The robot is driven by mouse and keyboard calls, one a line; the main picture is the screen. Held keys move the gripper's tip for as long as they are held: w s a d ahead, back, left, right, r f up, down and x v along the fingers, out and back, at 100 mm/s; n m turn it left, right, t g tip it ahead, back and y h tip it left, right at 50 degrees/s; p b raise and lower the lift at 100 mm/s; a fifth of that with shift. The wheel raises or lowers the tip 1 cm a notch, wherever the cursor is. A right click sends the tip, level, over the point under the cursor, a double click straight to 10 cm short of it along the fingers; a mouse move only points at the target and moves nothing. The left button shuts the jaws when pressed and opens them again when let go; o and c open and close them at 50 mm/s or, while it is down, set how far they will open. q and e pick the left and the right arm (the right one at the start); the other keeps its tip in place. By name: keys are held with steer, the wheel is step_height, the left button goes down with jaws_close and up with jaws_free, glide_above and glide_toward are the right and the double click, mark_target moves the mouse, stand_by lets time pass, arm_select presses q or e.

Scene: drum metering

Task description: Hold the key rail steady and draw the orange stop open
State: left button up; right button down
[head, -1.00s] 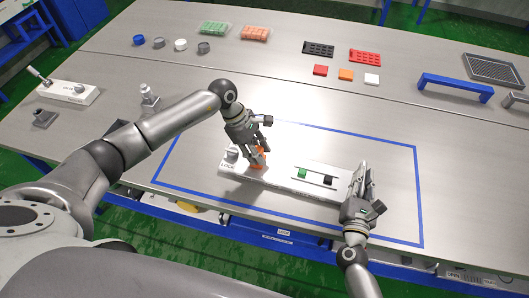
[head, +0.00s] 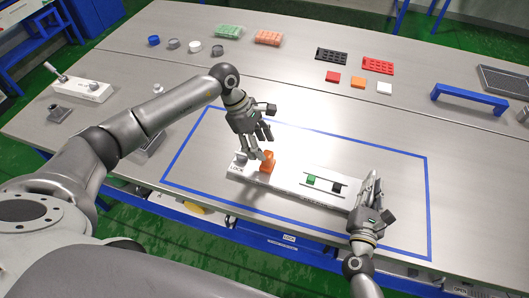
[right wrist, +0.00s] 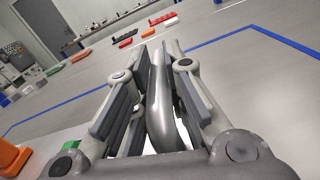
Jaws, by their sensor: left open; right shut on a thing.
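The white key rail (head: 289,184) lies inside the blue outline, with a LOCK label and a grey knob (head: 240,158) at its left end. The orange stop (head: 267,163) stands upright on the rail beside the knob. My left gripper (head: 260,147) is open just above and behind the stop, its fingers apart and empty; whether a fingertip touches the stop I cannot tell. My right gripper (head: 371,187) is at the rail's right end. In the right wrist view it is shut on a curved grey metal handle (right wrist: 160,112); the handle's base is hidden.
A green key (head: 310,180) and a black key (head: 336,187) sit on the rail between the grippers. Red, orange and white blocks (head: 358,82) lie further back. The table inside the blue outline behind the rail is clear.

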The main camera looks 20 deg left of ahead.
steer(key=shift+s+d+f, duration=0.1)
steer(key=shift+f, duration=0.15)
arm_select(q)
steer(key=v, duration=0.7)
steer(key=shift+f, duration=0.1)
